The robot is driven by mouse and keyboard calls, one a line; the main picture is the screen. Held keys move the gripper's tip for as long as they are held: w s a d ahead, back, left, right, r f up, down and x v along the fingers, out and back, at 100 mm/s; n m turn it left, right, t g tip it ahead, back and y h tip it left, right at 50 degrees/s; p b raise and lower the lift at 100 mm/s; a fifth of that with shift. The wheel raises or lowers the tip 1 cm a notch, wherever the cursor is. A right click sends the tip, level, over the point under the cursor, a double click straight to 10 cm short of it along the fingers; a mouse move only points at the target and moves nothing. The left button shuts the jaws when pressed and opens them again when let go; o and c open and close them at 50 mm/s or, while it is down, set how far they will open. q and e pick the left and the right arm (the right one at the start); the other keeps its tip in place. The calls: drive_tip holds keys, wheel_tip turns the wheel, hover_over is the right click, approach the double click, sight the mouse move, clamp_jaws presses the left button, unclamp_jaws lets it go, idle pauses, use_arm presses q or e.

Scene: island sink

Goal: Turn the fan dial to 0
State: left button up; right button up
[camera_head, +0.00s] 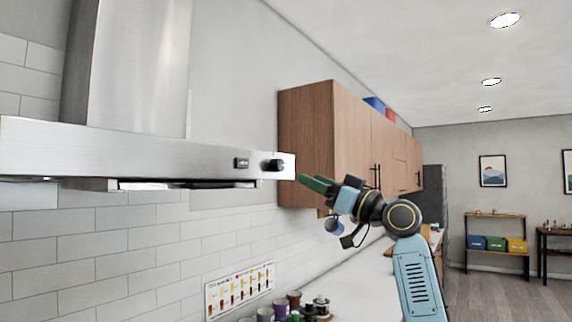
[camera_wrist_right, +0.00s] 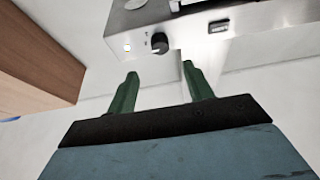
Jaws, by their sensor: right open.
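The fan dial (camera_head: 273,165) is a small black knob on the front of the steel range hood (camera_head: 130,152), near the hood's right end. A small dark switch or display (camera_head: 241,162) sits to its left. My right gripper (camera_head: 311,183) has green fingers and is to the right of the dial, slightly lower and apart from it. In the right wrist view the dial (camera_wrist_right: 159,43) shows beyond the open, empty fingers (camera_wrist_right: 160,88), a little above the gap between them. The dial's exact setting is too small to read. My left gripper is not in view.
A wooden wall cabinet (camera_head: 308,140) hangs just right of the hood, close behind my right arm; it also shows in the right wrist view (camera_wrist_right: 35,60). Several jars (camera_head: 293,299) stand on the counter below. The space in front of the hood is clear.

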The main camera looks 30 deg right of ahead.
sight(282, 165)
drive_tip(key=p+x, duration=0.3)
drive_tip(key=x, duration=0.5)
drive_tip(key=shift+a+r, duration=0.1)
drive_tip(key=shift+r, duration=0.05)
drive_tip(key=shift+w+a, duration=0.25)
drive_tip(key=shift+w, duration=0.35)
drive_tip(key=c, duration=1)
drive_tip(key=shift+o, duration=0.2)
